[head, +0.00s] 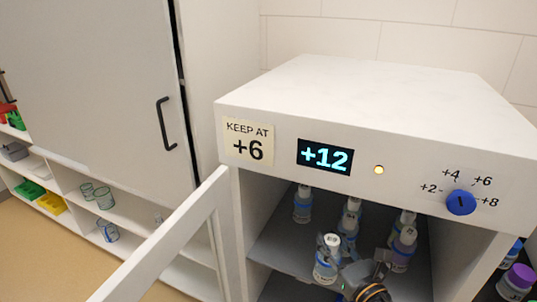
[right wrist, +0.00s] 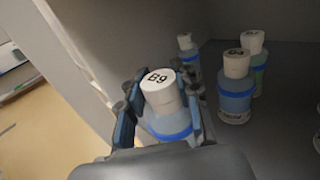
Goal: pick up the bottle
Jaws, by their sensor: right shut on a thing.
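A small bottle with a white cap marked B9 (right wrist: 166,108) and a blue band stands between the fingers of my right gripper (right wrist: 158,112) in the right wrist view. The fingers are shut on it. In the head view the bottle (head: 326,260) is at the front of the cabinet's shelf, with my right gripper (head: 345,272) at its right side. Its base is hidden in the wrist view, so I cannot tell whether it touches the shelf. My left gripper is not in view.
Several similar bottles (head: 303,205) (right wrist: 237,88) stand behind and to the right on the shelf (head: 275,245). The white cabinet (head: 370,95) shows +12, beside a label KEEP AT +6 (head: 248,142) and a blue knob (head: 461,202). Its open door (head: 165,245) is at the left.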

